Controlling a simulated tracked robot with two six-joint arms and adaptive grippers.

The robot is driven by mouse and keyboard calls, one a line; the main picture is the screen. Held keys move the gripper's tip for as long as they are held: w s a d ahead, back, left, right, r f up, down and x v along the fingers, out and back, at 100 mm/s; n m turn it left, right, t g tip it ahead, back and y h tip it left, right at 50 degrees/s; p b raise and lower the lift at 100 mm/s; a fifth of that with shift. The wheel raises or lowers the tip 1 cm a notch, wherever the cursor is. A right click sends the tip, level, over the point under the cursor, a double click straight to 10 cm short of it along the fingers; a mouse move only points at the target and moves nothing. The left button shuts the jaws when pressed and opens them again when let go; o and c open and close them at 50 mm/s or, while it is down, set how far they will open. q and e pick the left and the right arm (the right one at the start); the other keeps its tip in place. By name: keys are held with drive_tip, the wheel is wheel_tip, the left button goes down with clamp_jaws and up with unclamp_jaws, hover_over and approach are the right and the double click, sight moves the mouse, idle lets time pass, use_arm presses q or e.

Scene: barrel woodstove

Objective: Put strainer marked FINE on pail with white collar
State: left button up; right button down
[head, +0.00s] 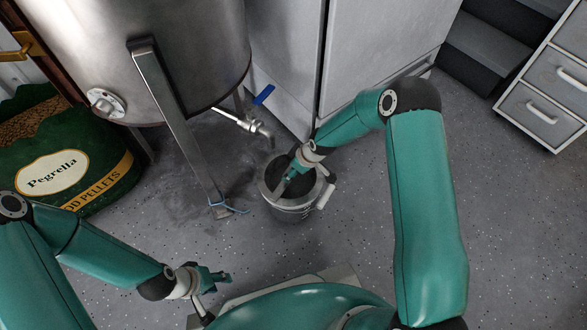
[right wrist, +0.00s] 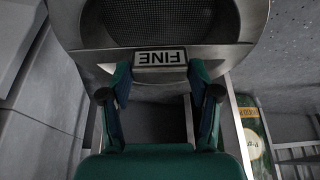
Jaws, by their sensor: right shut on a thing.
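My right gripper (head: 292,178) is shut on the strainer marked FINE; in the right wrist view its fingers (right wrist: 160,72) sit on both sides of the FINE label (right wrist: 160,57). The strainer (right wrist: 160,18) is a metal piece with a dark round mesh. In the head view a grey metal pail (head: 290,212) stands on the floor below the right gripper, with a pale handle grip at its right. The gripper partly hides the pail's mouth. I cannot tell whether strainer and pail touch, or clearly see a white collar. My left gripper (head: 218,278) is low, away from the pail.
A large steel tank (head: 190,50) on legs stands at upper left, its blue-handled tap (head: 245,122) close to the pail. A green pellet bag (head: 60,150) is at left. White cabinets (head: 380,50) and drawers (head: 550,85) are behind and right.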

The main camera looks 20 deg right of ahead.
drive_tip(key=shift+f+b, duration=0.55)
drive_tip(key=shift+b, duration=0.05)
idle(0.5)
drive_tip(key=shift+c, duration=0.9)
unclamp_jaws()
drive_tip(key=shift+o, duration=0.9)
drive_tip(key=shift+p+v, duration=2.75)
drive_tip(key=shift+v, duration=0.8)
